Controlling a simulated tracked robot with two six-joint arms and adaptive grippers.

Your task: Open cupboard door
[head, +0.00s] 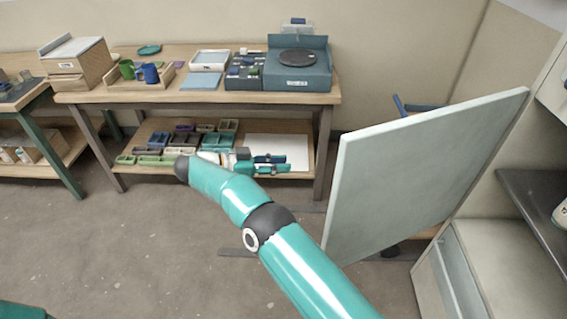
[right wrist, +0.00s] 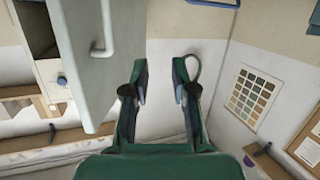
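The pale grey cupboard door (head: 420,170) stands swung out at the right in the head view, away from the cupboard body (head: 510,265). In the right wrist view the door (right wrist: 85,85) fills the upper left, with a white bar handle (right wrist: 104,28) on its face. My right gripper (head: 270,164) is left of the door in the head view, apart from it. In the right wrist view the right gripper (right wrist: 161,82) has its fingers spread with nothing between them, and the handle lies left of them. My left gripper is out of view.
A workbench (head: 210,97) with trays, mugs and a blue-grey turntable box (head: 297,70) stands against the back wall. Its lower shelf holds several small bins. A dark shelf (head: 535,205) is at the right.

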